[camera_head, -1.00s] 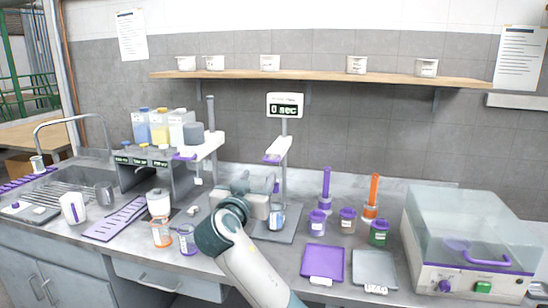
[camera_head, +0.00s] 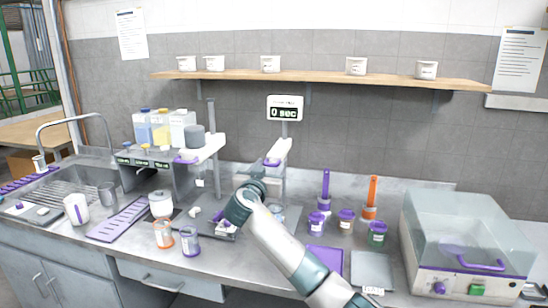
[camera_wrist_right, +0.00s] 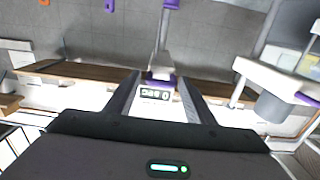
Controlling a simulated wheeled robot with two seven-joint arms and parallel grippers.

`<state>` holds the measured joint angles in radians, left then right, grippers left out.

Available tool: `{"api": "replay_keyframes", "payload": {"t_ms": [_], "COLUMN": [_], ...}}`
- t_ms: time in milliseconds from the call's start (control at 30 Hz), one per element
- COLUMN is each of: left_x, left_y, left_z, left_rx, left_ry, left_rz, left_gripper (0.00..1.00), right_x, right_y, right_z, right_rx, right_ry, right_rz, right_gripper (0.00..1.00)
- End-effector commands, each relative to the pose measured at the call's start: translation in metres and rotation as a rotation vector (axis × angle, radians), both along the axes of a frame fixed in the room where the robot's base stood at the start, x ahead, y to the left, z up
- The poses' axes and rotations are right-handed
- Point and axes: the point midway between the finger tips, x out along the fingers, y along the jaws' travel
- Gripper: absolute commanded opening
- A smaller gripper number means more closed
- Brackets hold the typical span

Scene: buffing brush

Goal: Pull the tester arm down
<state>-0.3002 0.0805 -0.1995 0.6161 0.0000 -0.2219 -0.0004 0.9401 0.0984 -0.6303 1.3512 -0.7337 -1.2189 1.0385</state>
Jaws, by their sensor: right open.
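The tester arm (camera_head: 280,150) is a white arm with a purple handle (camera_head: 271,162), raised on a grey column below a display reading 0 sec (camera_head: 285,108). In the right wrist view the purple handle (camera_wrist_right: 160,80) shows upside down, between the two fingers in the picture. My right gripper (camera_wrist_right: 160,92) is open with nothing between its fingers. In the head view my right wrist is low, in front and left of the tester column, and its fingers are hard to make out. A cup (camera_head: 279,214) by the tester base is partly hidden by my arm. My left gripper is out of view.
Lidded cups (camera_head: 346,218), a purple tray (camera_head: 324,259) and a clear-lidded machine (camera_head: 468,240) stand to the right. A wooden shelf (camera_head: 330,76) runs above.

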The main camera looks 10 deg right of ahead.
Motion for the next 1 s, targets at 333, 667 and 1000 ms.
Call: {"api": "replay_keyframes", "payload": {"t_ms": [333, 667, 1000], "left_x": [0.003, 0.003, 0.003], "left_y": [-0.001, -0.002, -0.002], "left_z": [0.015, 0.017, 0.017], "left_rx": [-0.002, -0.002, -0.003], "left_ry": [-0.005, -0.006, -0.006], "left_rz": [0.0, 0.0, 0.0], "left_gripper": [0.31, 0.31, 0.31], "right_x": [0.037, 0.045, 0.045], "right_y": [-0.019, -0.024, -0.024], "right_z": [0.002, 0.0, 0.0], "right_rx": [-0.001, 0.001, 0.0], "right_ry": [0.0, 0.0, -0.001], "right_rz": [-0.001, 0.0, 0.0], "right_gripper": [0.49, 0.49, 0.08]}}
